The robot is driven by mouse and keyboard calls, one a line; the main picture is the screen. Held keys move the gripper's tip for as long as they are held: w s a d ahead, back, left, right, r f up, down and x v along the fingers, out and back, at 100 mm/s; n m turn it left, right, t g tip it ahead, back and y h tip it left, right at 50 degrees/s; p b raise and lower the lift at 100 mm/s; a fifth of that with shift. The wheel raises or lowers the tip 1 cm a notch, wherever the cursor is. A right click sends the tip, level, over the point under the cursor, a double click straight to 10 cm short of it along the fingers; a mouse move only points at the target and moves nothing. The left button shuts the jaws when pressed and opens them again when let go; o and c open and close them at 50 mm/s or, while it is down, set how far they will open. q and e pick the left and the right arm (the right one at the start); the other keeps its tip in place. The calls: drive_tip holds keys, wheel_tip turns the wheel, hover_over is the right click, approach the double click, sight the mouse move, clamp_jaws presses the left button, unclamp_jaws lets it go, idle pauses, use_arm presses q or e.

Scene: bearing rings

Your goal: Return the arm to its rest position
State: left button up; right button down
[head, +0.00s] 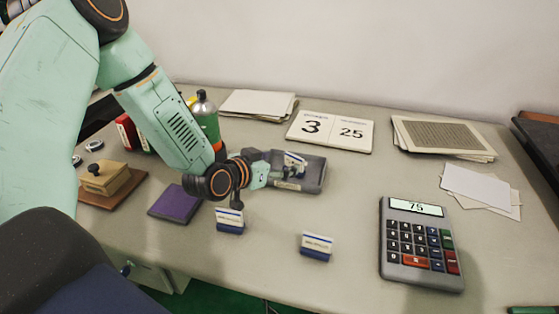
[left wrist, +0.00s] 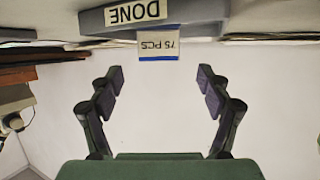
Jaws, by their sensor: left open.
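My left gripper (head: 284,171) reaches in from the left over the grey tray (head: 313,183). In the left wrist view its two fingers (left wrist: 160,90) are spread wide with nothing between them. A small white box with a blue band (head: 295,160) shows at the tray, partly hidden by the gripper. In the left wrist view the box (left wrist: 158,45), marked 75 PCS, stands beyond the fingertips, apart from them, by the tray (left wrist: 190,14) labelled DONE. My right gripper is in neither view.
Two similar boxes stand on the table, one below my wrist (head: 230,221), one right of it (head: 317,246). A purple pad (head: 174,203), a wooden stamp block (head: 101,178) and a bottle (head: 205,118) are near my arm. A calculator (head: 420,245) showing 75 lies right.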

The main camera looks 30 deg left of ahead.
sight(293, 162)
use_arm(q)
drive_tip(key=b+x, duration=0.1)
drive_tip(key=x, duration=0.1)
drive_tip(key=b+x, duration=0.1)
drive_tip(key=x, duration=0.2)
drive_tip(key=b+x, duration=0.1)
drive_tip(key=x, duration=0.2)
drive_tip(key=shift+s+f, duration=0.15)
drive_tip(key=shift+f, duration=0.25)
wheel_tip(293, 162, up, 3)
drive_tip(key=shift+f+p, duration=0.2)
drive_tip(key=shift+p, duration=0.3)
drive_tip(key=shift+s+r, duration=0.15)
drive_tip(key=shift+r, duration=0.45)
drive_tip(key=shift+f, duration=0.1)
drive_tip(key=shift+f, duration=0.1)
drive_tip(key=shift+f, duration=0.1)
